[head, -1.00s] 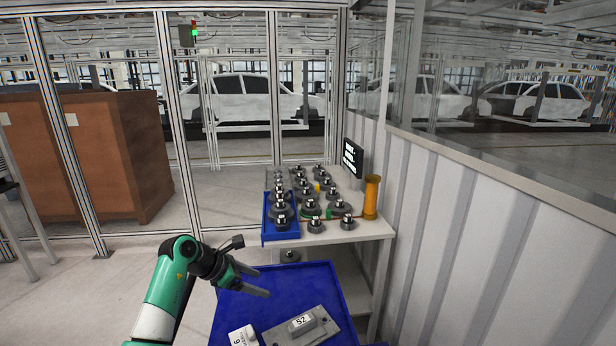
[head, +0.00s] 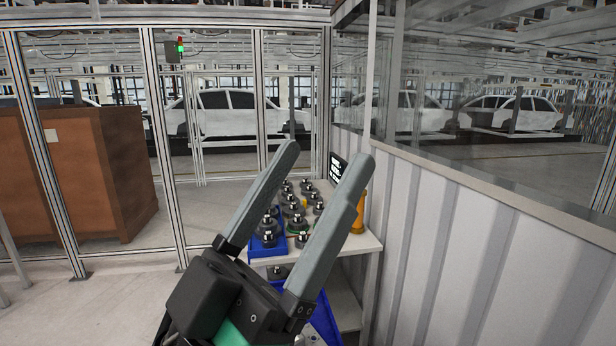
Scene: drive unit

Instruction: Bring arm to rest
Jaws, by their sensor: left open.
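My left gripper (head: 325,172) is large and close in the head view, pointing up and to the right. Its two long grey fingers are spread apart with nothing between them. It stands in front of the table and the blue tray, hiding part of both. My right gripper does not show.
A white table (head: 355,244) holds several dark round parts with metal tops, a blue bin (head: 258,247) and an orange cylinder (head: 360,212). A blue tray (head: 322,318) lies below, mostly hidden. A ribbed wall (head: 480,260) stands right; a brown crate (head: 85,175) stands left. Floor between is clear.

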